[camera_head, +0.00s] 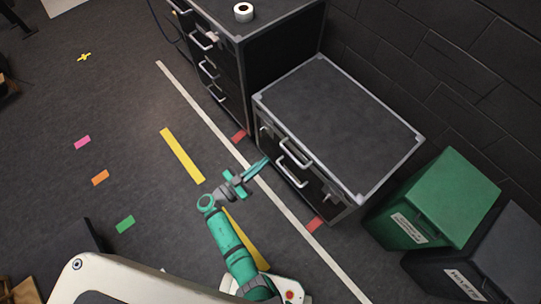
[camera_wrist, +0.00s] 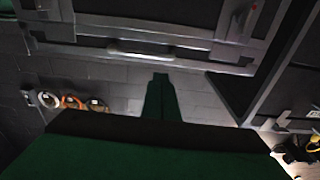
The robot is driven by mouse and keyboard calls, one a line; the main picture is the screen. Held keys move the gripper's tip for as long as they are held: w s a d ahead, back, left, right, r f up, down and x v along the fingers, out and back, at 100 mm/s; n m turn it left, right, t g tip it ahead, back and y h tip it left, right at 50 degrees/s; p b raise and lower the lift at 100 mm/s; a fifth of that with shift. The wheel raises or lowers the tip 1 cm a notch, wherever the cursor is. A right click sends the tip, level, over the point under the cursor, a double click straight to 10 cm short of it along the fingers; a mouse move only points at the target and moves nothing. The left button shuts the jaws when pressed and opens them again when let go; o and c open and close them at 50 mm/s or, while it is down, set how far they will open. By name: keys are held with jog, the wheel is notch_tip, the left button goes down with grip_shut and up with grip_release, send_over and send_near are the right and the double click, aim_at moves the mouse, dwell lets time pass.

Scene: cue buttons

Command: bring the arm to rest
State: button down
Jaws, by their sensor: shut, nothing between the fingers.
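My arm (camera_head: 232,245) is green with dark grey joints and reaches up from the bottom of the head view. My gripper (camera_head: 266,160) is shut and empty, its green fingers pointing up and right toward the front of the low black case (camera_head: 345,115). In the head view the fingertips overlap the left edge of that case; I cannot tell whether they touch it. In the wrist view the closed fingers (camera_wrist: 161,78) show as one narrow green wedge below a case handle (camera_wrist: 140,49). No cue buttons can be made out.
A taller black drawer case (camera_head: 285,20) with a white roll (camera_head: 243,12) on top stands behind the low case. A green bin (camera_head: 445,195) and a dark bin (camera_head: 480,265) stand at right. The floor at left is open, with coloured tape marks (camera_head: 182,155).

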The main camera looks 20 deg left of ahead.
jog(key=shift+s+a+f, duration=0.35)
jog(key=shift+s, duration=0.1)
jog(key=s+d+f+n+g+y, duration=0.2)
jog(key=s+d+f+g, duration=0.15)
jog(key=d+f, duration=0.35)
jog(key=s+d+f+n+g+y, duration=0.2)
jog(key=s+f+y, duration=0.1)
jog(key=s, duration=0.5)
jog(key=s+d+f+n+g+y, duration=0.2)
jog(key=s+d+f+y, duration=0.1)
jog(key=s, duration=0.4)
jog(key=s+d+r+t+y, duration=0.1)
jog(key=s+r+t, duration=0.1)
jog(key=r, duration=0.9)
jog(key=s+r+t+y, duration=0.1)
jog(key=s+r+t, duration=0.2)
jog(key=r, duration=0.9)
jog(key=s+d+r+n+t, duration=0.1)
jog(key=s+r+t, duration=0.1)
jog(key=r, duration=1)
jog(key=shift+s+d+r+y, duration=0.2)
jog(key=shift+s+d+y, duration=0.2)
jog(key=shift+s, duration=0.2)
